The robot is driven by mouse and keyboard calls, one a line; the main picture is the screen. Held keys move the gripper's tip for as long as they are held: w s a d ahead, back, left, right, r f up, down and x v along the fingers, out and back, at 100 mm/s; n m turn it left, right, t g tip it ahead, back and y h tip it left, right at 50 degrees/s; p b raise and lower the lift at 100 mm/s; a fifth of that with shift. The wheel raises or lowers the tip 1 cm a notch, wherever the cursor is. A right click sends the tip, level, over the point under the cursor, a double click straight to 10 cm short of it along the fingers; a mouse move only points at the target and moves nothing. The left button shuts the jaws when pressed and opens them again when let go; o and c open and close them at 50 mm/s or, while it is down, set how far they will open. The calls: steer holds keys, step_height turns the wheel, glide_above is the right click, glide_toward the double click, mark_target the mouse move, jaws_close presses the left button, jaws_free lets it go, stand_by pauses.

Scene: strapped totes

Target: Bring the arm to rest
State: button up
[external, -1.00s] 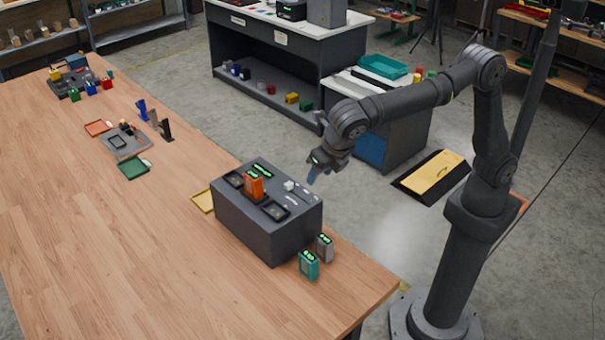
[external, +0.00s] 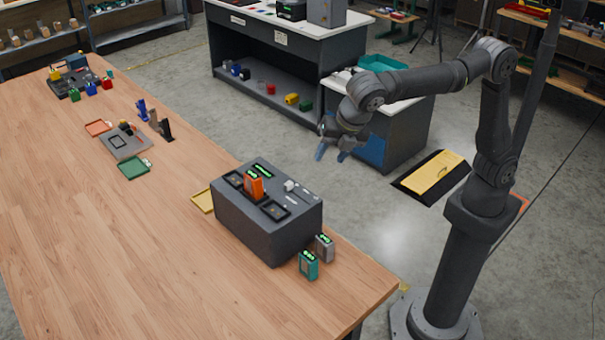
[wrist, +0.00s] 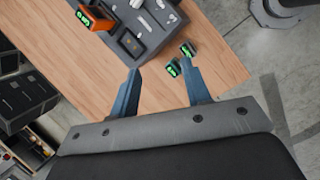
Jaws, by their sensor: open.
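My gripper (external: 334,153) is open and empty in the external view. It hangs in the air beyond the table edge, up and to the right of the dark grey block-like station (external: 268,232) on the table. In the wrist view its two blue fingers (wrist: 160,95) are spread apart with nothing held between them. An orange device (external: 254,186) stands in a slot on top of the station, and it also shows in the wrist view (wrist: 95,18).
A teal device (external: 308,266) and a grey device (external: 324,247) stand beside the station on the wooden table (external: 120,250). A yellow tray (external: 203,201) lies at its left. A cabinet (external: 405,135) with a teal tray stands behind my gripper. Open floor lies between table and cabinet.

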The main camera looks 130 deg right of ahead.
steer(key=shift+s+d+r+m+t, duration=0.15)
steer(key=shift+s+m, duration=0.1)
steer(key=shift+m, duration=0.8)
steer(key=shift+s+a+m+t, duration=0.1)
steer(key=shift+s+m+t, duration=0.1)
steer(key=shift+m, duration=0.85)
stand_by(1.1)
steer(key=n, duration=0.3)
steer(key=w+n+g, duration=0.1)
steer(key=n, duration=0.2)
steer(key=w+n, duration=0.1)
steer(key=n, duration=0.2)
steer(key=shift+w+f+n+g, duration=0.1)
steer(key=shift+f+n+g, duration=0.15)
steer(key=shift+f+n, duration=0.15)
stand_by(0.4)
